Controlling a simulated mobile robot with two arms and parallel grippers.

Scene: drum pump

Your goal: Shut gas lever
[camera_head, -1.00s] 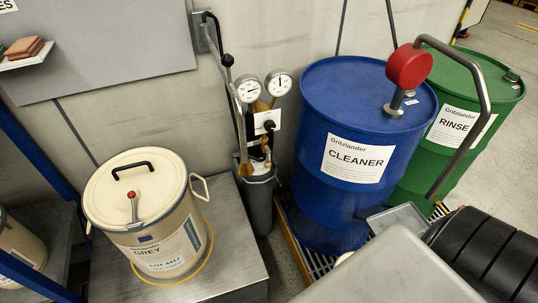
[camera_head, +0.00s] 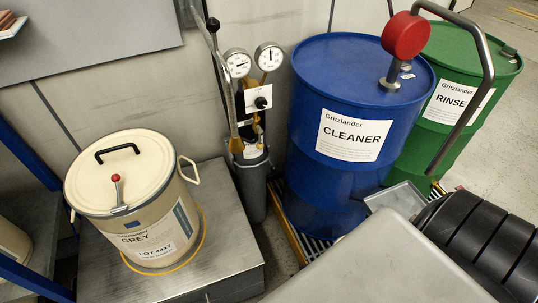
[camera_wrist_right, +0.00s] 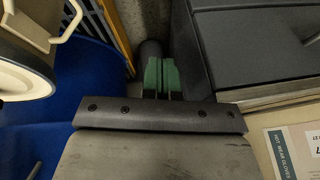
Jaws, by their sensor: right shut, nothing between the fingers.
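The gas fitting stands against the wall in the head view, with two round gauges (camera_head: 237,64) and a white plate bearing a black knob (camera_head: 261,103). I cannot tell which of these is the gas lever. My right gripper (camera_wrist_right: 161,78) shows in the right wrist view, its green fingers shut and empty, apart from the fitting. My left gripper is in neither view.
A cream GREY pail (camera_head: 120,190) with a red-knobbed lid stands on a metal platform (camera_head: 225,262) at left. A blue CLEANER drum (camera_head: 335,100) with a red-headed pump (camera_head: 405,36) and a green RINSE drum (camera_head: 470,60) stand at right.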

